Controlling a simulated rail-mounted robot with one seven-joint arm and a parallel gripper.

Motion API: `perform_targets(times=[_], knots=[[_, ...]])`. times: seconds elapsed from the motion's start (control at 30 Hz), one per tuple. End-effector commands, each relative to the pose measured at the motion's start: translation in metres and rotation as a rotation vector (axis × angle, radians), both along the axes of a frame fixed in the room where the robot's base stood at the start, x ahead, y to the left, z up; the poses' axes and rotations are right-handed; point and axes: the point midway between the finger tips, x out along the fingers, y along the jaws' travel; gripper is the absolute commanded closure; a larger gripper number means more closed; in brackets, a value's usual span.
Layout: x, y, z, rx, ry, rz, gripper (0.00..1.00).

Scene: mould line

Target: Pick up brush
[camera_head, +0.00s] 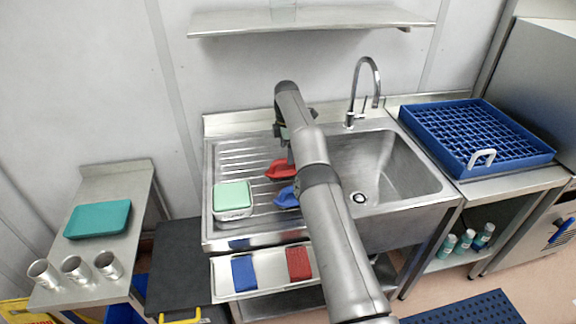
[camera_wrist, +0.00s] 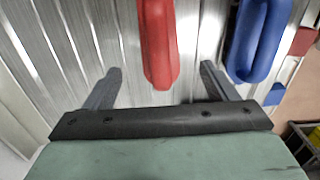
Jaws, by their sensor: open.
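Two brush-like items with long handles lie on the ribbed drainboard left of the sink basin. The red brush (camera_head: 281,170) lies farther back and the blue brush (camera_head: 287,197) nearer the front. In the wrist view the red brush (camera_wrist: 158,45) lies between my two spread fingers. The blue brush (camera_wrist: 258,40) is right of my right finger. My gripper (camera_wrist: 160,85) is open, with nothing held, over the red brush. In the head view my gripper (camera_head: 290,155) points down at the drainboard beside the red brush. My arm hides part of both brushes there.
A light green box (camera_head: 233,198) stands on the drainboard's left. The faucet (camera_head: 366,85) rises behind the basin (camera_head: 350,165). A front tray (camera_head: 270,280) holds a blue pad (camera_head: 244,273) and a red pad (camera_head: 299,263). A blue rack (camera_head: 455,130) stands right, a shelf (camera_head: 300,20) above.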

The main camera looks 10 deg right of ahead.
Motion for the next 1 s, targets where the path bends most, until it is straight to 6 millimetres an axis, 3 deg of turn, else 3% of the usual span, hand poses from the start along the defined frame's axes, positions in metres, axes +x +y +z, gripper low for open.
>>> perform_targets(times=[0.53,0.83,0.87,1.0], knots=[[0.0,-0.001,-0.068,0.0,0.001,0.006,0.21],[0.001,-0.001,-0.076,0.0,-0.001,0.006,0.21],[0.001,-0.001,-0.075,0.0,-0.001,0.006,0.26],[0.001,-0.001,-0.075,0.0,-0.001,0.006,0.65]])
